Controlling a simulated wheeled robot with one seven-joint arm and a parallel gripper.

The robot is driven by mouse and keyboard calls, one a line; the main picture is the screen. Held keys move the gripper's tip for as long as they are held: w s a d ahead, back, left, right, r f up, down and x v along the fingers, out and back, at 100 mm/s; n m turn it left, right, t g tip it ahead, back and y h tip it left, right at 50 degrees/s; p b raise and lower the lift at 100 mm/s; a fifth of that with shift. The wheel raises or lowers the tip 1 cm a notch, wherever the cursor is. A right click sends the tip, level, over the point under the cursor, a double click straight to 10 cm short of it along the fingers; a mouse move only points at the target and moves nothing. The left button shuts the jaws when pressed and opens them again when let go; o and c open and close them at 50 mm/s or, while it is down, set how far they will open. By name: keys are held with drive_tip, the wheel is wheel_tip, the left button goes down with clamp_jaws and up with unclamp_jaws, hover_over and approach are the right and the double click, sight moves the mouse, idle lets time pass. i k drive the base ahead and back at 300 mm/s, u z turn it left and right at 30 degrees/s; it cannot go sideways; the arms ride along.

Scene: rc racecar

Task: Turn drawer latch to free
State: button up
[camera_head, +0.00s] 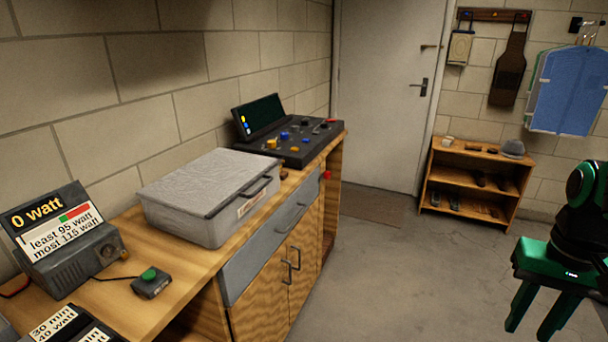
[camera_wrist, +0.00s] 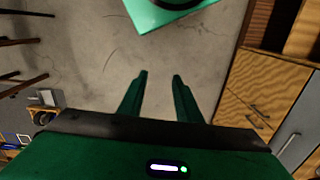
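The grey drawer (camera_head: 268,254) is in the wooden cabinet under the worktop, in the head view. Its front looks flush with the cabinet and has a dark handle (camera_head: 290,218). No latch can be told clearly on it. A small red part (camera_head: 327,174) sits at the cabinet's far upper corner; I cannot tell whether it is the latch. A grey drawer front also shows at the right edge of the wrist view (camera_wrist: 302,128). My gripper (camera_head: 530,326) is far right of the cabinet, pointing down, open and empty. Its two green fingers stand apart in the wrist view (camera_wrist: 159,77).
A grey lidded box (camera_head: 205,205), a black control panel (camera_head: 290,140), a watt display (camera_head: 65,238) and a green-button switch (camera_head: 151,283) stand on the worktop (camera_head: 185,280). A shoe shelf (camera_head: 475,168) stands by the white door (camera_head: 385,90). The floor (camera_head: 400,280) between cabinet and gripper is clear.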

sight(327, 175)
drive_tip(key=u, duration=0.05)
drive_tip(key=i, duration=0.1)
drive_tip(key=z, duration=0.05)
drive_tip(key=k, duration=0.5)
drive_tip(key=z, duration=0.6)
drive_tip(key=i, duration=1.45)
drive_tip(key=u, duration=0.3)
